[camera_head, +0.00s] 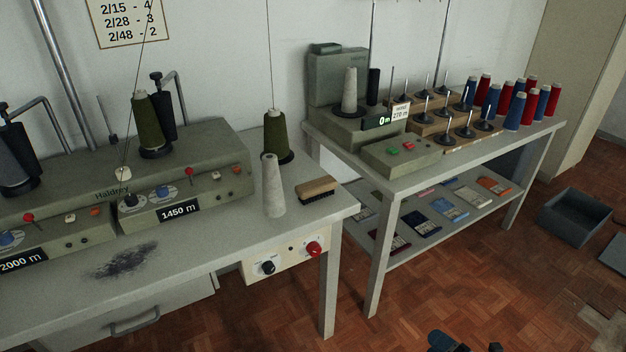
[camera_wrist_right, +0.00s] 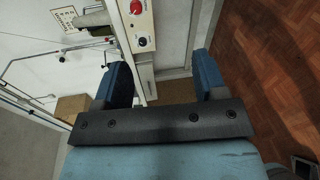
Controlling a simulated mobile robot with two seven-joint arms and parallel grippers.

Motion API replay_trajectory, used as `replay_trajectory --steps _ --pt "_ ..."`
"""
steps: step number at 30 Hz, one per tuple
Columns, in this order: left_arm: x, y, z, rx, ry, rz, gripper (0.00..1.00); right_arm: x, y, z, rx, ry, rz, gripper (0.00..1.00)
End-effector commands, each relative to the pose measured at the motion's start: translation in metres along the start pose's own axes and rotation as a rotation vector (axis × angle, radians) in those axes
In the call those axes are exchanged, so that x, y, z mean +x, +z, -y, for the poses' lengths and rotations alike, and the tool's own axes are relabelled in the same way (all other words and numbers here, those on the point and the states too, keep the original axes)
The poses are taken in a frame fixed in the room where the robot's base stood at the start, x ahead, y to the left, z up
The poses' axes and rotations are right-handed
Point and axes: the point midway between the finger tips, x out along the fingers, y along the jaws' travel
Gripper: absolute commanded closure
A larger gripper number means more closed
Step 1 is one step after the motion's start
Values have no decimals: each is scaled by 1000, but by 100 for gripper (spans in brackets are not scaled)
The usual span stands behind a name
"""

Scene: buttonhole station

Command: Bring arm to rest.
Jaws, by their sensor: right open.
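My right gripper (camera_wrist_right: 161,76) is open in the right wrist view, its two blue fingers wide apart with nothing held between them. Beyond the fingers show the table's control panel with a red knob and a black knob, and pale table parts. In the head view, only small dark and blue tips of what looks like my right gripper (camera_head: 466,346) show at the bottom edge, over the floor and apart from both tables. My left gripper is in neither view.
The near table (camera_head: 335,212) holds winding machines, thread cones, a grey cone (camera_head: 272,188) and a brush (camera_head: 318,190). The control panel (camera_head: 287,261) juts below its edge. A second table (camera_head: 407,181) holds spools. A grey crate (camera_head: 574,217) stands right. The floor between is clear.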

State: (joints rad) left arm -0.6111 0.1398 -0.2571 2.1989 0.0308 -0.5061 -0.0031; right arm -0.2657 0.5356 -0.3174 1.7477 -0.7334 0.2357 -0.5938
Motion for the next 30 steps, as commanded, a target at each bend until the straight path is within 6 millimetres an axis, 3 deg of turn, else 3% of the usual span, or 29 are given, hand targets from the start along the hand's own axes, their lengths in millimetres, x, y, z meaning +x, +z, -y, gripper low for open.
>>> replay_trajectory --steps 3,14,21,30 --pt "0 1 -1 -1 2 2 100 -17 24 5 -57 -42 -13 35" --pt "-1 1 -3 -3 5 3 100 -74 -22 -13 847 -161 299 35" --pt "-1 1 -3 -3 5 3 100 -121 -75 -20 1408 -332 465 35" --pt "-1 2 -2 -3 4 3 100 -92 -107 -32 1595 -230 479 35"
